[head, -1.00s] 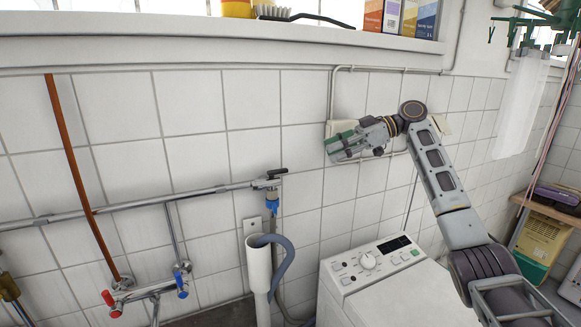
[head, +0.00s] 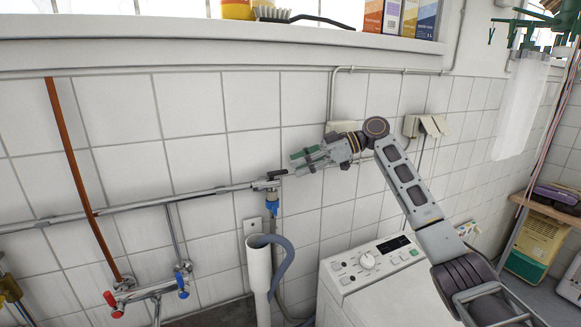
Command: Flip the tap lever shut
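The tap (head: 268,184) sits at the right end of a chrome pipe on the tiled wall, with a blue hose fitting below it. Its black lever (head: 278,173) points right, lying nearly along the line of the pipe. My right gripper (head: 295,163) is just above and right of the lever, its fingers pointing left. A green patch shows on the upper finger. A small gap seems to separate the fingertips from the lever. I cannot tell how far apart the fingers are. My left gripper is not in view.
A white washing machine (head: 368,279) stands below my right arm. A white standpipe (head: 259,271) with a grey hose (head: 283,262) is under the tap. A red-and-blue-handled mixer (head: 148,291) is lower left. Boxes (head: 395,17) stand on the ledge above.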

